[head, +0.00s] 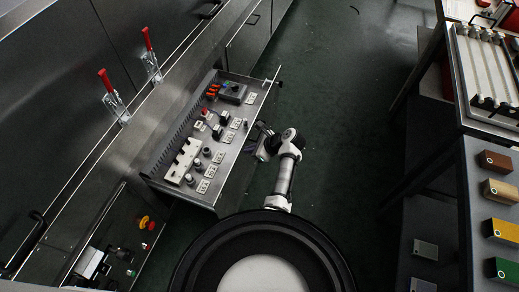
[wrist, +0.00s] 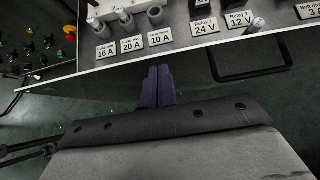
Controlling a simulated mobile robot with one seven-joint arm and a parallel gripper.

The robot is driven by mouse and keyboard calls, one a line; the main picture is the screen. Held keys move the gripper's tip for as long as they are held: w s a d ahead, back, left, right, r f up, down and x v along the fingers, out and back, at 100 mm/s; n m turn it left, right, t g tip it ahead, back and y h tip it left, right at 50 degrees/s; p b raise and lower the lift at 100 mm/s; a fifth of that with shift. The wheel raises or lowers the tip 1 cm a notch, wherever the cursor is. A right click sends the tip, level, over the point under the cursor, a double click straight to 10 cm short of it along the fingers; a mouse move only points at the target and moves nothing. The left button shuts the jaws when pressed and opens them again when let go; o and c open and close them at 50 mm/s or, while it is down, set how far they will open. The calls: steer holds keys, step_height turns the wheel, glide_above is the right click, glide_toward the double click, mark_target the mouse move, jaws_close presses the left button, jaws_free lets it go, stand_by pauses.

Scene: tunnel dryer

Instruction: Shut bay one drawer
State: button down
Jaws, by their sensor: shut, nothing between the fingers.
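The drawer (head: 262,88) is pulled out from the steel cabinet and stands open in the head view. Its top panel carries fuses, relays, switches and white labels. Its front edge crosses the top of the wrist view (wrist: 120,66), with labels such as 16 A, 20 A and 24 V behind it. My gripper (head: 257,146) is at the outer side of the drawer front. In the wrist view its purple fingers (wrist: 157,76) are together and empty, pointing at the front. I cannot tell whether they touch it. A dark bar handle (wrist: 250,76) is to their right.
Two red-handled clamps (head: 110,88) stand on the cabinet at left. A red and yellow button (head: 146,223) is on the cabinet below the drawer. A bench with coloured blocks (head: 501,229) stands at right. Green floor (head: 345,110) is clear between them.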

steer(key=shift+w+a, duration=0.1)
steer(key=shift+a, duration=0.2)
steer(key=w+a+b, duration=0.1)
steer(key=w+a, duration=0.3)
steer(key=a, duration=0.9)
steer(key=w+a+b, duration=0.1)
steer(key=w+a, duration=0.3)
steer(key=a, duration=0.9)
steer(key=shift+w, duration=0.25)
steer(key=shift+a, duration=0.1)
